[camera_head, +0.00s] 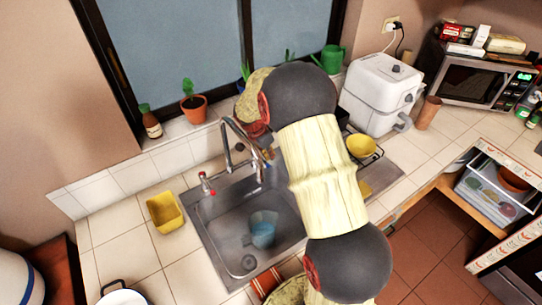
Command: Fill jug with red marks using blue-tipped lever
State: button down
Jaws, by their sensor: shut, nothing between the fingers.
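A translucent blue jug (263,229) stands in the grey sink basin (215,222); I cannot make out red marks on it. The metal tap (228,150) rises behind the basin, its spout over the sink. A lever with a red tip (206,182) is on the tap's left side. I cannot see a blue-tipped lever; the area right of the tap is crowded by my arm. My gripper (268,154) is small and partly hidden below my wrist, just right of the tap. It looks shut and empty; whether it touches the tap is unclear.
A yellow container (163,212) lies on the counter left of the sink. A yellow bowl (361,146) sits right of my arm, near a white appliance (381,92). My arm covers the sink's right side.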

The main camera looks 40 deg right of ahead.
jog(key=shift+r, duration=0.1)
jog(key=v, duration=0.7)
jog(key=shift+a+r, duration=0.1)
jog(key=shift+r, duration=0.1)
jog(key=c, duration=2.4)
grip_release()
